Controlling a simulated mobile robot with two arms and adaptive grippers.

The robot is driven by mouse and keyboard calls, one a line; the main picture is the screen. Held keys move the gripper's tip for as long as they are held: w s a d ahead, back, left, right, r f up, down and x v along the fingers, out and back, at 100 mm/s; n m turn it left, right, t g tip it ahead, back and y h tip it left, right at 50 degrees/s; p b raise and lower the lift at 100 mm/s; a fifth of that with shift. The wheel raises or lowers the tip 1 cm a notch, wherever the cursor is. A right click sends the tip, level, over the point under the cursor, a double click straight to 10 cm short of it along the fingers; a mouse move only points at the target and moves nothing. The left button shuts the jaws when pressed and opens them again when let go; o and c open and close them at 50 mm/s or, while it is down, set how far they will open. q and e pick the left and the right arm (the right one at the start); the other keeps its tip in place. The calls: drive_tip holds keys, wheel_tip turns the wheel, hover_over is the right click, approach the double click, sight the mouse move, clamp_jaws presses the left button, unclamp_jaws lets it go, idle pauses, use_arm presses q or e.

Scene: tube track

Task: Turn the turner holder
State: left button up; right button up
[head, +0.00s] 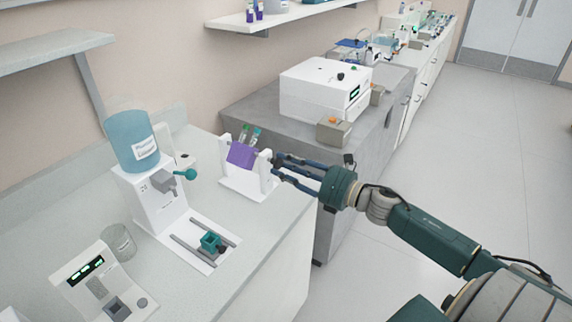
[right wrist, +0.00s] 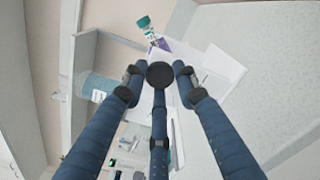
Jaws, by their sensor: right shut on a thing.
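The turner holder (head: 241,155) is a purple block between two white uprights on a white stand (head: 240,187), near the counter's right edge. Tubes (head: 250,135) with teal and green caps stick up out of it, slightly tilted. In the right wrist view a bit of the purple holder (right wrist: 163,45) and a teal-capped tube (right wrist: 144,23) show beyond the fingers. My right gripper (head: 280,164) reaches in from the right, its fingers shut around a dark round knob (right wrist: 160,74) at the stand's right side. The fingers partly hide the knob in the head view. My left gripper is not in view.
A white dispenser with a blue bottle (head: 138,142) stands left of the stand, with a small teal holder (head: 210,242) on rails before it. A beaker (head: 119,241) and a display device (head: 100,283) are at front left. A white box instrument (head: 322,90) stands behind.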

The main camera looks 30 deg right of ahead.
drive_tip(key=shift+m+p, duration=1.3)
drive_tip(key=shift+m, duration=1.6)
drive_tip(key=shift+m+p, duration=1.35)
drive_tip(key=shift+m, duration=1.55)
drive_tip(key=shift+m+p, duration=1.1)
drive_tip(key=shift+m, duration=1.5)
drive_tip(key=shift+m+p, duration=0.75)
drive_tip(key=shift+m, duration=2.15)
drive_tip(key=o, duration=1.1)
